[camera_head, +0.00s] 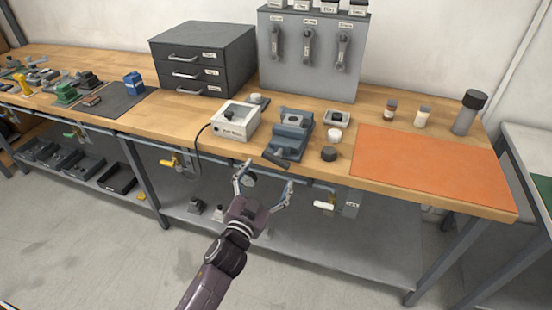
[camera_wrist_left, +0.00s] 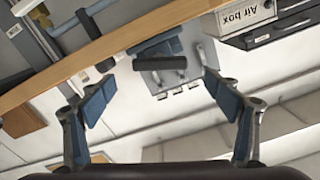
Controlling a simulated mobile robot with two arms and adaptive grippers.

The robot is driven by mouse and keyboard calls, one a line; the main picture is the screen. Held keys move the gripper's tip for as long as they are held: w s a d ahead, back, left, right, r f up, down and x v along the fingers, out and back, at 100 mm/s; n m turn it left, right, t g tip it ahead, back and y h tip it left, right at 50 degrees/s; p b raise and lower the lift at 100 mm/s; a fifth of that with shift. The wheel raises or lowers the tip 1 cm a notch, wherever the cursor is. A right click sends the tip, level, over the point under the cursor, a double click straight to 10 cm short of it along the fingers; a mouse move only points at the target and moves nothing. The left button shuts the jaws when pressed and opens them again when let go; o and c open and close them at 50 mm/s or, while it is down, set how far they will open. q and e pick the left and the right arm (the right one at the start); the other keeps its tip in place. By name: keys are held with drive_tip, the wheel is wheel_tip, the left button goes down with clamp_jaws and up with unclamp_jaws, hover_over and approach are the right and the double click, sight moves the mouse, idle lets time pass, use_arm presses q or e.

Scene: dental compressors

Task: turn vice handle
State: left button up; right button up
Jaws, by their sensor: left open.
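The blue-grey vice (camera_head: 291,132) stands on the wooden workbench near its front edge. Its dark bar handle (camera_head: 277,159) sticks out at the front edge; in the left wrist view, which is turned upside down, the handle (camera_wrist_left: 160,63) shows as a dark bar with the blue vice body (camera_wrist_left: 157,46) beside it. My left gripper (camera_head: 265,176) is open and empty in front of the bench edge, near the handle and apart from it. In the left wrist view, the handle lies between and beyond the open fingers (camera_wrist_left: 158,84). My right gripper is not in view.
A white box (camera_head: 236,120) stands left of the vice, and a dark round piece (camera_head: 328,154) to its right. An orange mat (camera_head: 430,165) lies clear on the right. A drawer cabinet (camera_head: 203,60) and grey lever panel (camera_head: 309,52) stand behind. Pipes run below the bench edge.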

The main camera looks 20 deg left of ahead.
sight(275, 162)
use_arm(q)
drive_tip(key=w, duration=0.7)
drive_tip(key=shift+w+d, duration=0.1)
drive_tip(key=shift+d, duration=0.05)
drive_tip(key=shift+c, duration=0.2)
drive_tip(key=c, duration=1.2)
drive_tip(key=shift+o, duration=0.2)
drive_tip(key=shift+m, duration=0.4)
drive_tip(key=o, duration=1.2)
drive_tip(key=s, duration=1.2)
drive_tip(key=shift+a, duration=0.2)
